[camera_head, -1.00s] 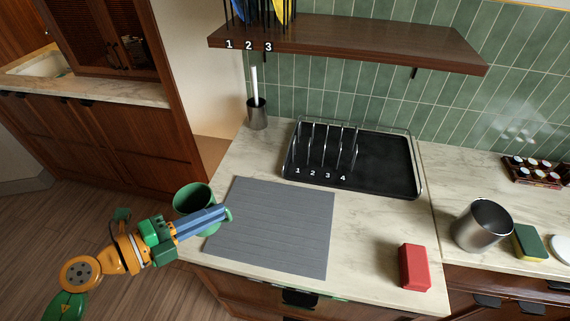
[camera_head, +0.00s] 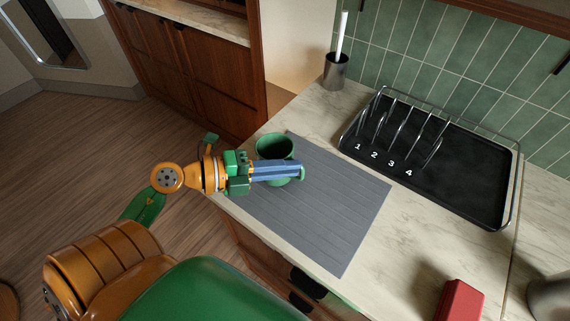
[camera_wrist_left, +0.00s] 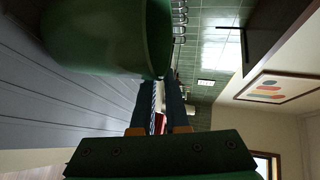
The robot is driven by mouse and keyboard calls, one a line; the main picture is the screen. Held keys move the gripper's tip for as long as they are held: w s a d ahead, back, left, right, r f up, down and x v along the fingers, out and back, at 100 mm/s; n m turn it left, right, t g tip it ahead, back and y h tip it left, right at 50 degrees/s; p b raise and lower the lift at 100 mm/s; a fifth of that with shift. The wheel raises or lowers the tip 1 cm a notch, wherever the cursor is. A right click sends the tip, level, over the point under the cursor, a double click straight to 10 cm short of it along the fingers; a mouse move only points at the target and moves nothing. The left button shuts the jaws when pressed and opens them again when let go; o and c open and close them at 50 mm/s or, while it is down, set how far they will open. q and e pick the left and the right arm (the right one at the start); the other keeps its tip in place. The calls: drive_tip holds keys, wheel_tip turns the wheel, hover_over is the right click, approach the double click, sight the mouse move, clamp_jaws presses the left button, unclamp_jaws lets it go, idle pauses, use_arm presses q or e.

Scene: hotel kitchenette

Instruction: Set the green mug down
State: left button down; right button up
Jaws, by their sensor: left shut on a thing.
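The green mug (camera_head: 275,146) is upright at the far left part of the grey mat (camera_head: 330,215). My left gripper (camera_head: 300,172) is shut on the mug, its blue fingers lying along the mug's near side. In the left wrist view the mug (camera_wrist_left: 105,40) fills the upper left, beside the fingers (camera_wrist_left: 160,105), with the mat's ribbed surface close to it. I cannot tell whether the mug's base touches the mat. The fingers hide part of the mug's lower side. My right gripper is not in view.
A black drying tray (camera_head: 470,185) with a wire rack and numbered slots stands behind the mat. A brush holder (camera_head: 336,72) stands at the back left. A red block (camera_head: 460,301) is at the lower right. The mat's middle and right are clear.

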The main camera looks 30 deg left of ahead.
use_arm(q)
drive_tip(key=shift+s+a, duration=0.2)
drive_tip(key=shift+s, duration=0.05)
drive_tip(key=shift+w+d+f, duration=0.1)
drive_tip(key=shift+f, duration=0.05)
drive_tip(key=c, duration=0.8)
unclamp_jaws()
drive_tip(key=shift+c, duration=0.2)
